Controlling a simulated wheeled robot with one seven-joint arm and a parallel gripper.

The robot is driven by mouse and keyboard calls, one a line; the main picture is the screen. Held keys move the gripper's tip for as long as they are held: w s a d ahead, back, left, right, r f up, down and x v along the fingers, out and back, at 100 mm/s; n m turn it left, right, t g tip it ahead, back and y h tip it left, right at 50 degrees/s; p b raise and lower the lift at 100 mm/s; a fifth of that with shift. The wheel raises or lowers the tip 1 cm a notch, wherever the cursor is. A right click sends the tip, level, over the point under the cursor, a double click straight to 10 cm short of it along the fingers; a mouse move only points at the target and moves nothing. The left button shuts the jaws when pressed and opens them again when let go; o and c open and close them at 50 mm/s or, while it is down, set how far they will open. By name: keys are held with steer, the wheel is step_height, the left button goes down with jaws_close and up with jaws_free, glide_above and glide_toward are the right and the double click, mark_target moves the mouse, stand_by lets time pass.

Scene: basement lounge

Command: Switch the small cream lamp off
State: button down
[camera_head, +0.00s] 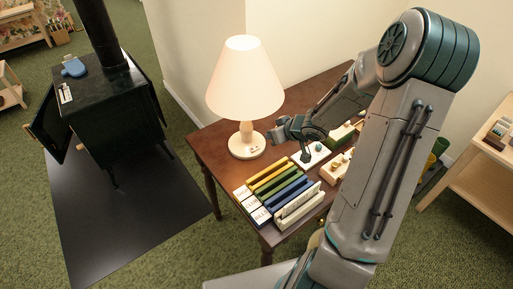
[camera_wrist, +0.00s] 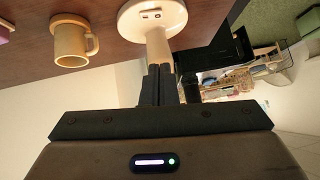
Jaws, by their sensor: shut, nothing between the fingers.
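The small cream lamp (camera_head: 244,82) stands upright at the left part of the brown table, and its shade looks bright and warm, as if lit. Its round base (camera_head: 247,148) has small switch details on its right front. In the wrist view the lamp's base (camera_wrist: 152,16) is at the top, with two small marks on it, and its stem runs down behind my fingers. My gripper (camera_head: 271,135) is beside the lamp's stem, just right of it and above the base. It is shut and empty; its fingers (camera_wrist: 159,70) are together. I cannot tell whether they touch the lamp.
On the table (camera_head: 215,150) are a row of coloured books (camera_head: 277,190) in front and a white item (camera_head: 310,156) by my arm. A mug (camera_wrist: 74,45) shows in the wrist view. A black stove (camera_head: 110,110) stands left; a wooden shelf (camera_head: 480,180) is right.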

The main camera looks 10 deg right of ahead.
steer(key=b, duration=0.4)
glide_toward(254, 146)
steer(key=w+a, duration=0.3)
step_height(254, 146, down, 2)
steer(key=shift+a+f+b, duration=0.2)
steer(key=shift+f+b, duration=0.05)
steer(key=shift+b, duration=0.55)
steer(key=shift+f, duration=0.7)
steer(key=shift+d+f+b, duration=0.1)
steer(key=shift+f+b, duration=0.2)
steer(key=shift+b, duration=0.6)
steer(key=shift+s+a+r, duration=0.15)
steer(key=shift+a, duration=0.25)
steer(key=shift+w+d+r+p, duration=0.1)
steer(key=shift+w+d+p, duration=0.1)
steer(key=shift+d+p, duration=0.35)
steer(key=shift+w+d+r+p, duration=0.1)
steer(key=shift+w+d+p, duration=0.1)
steer(key=shift+d+p, duration=0.3)
steer(key=shift+a, duration=0.15)
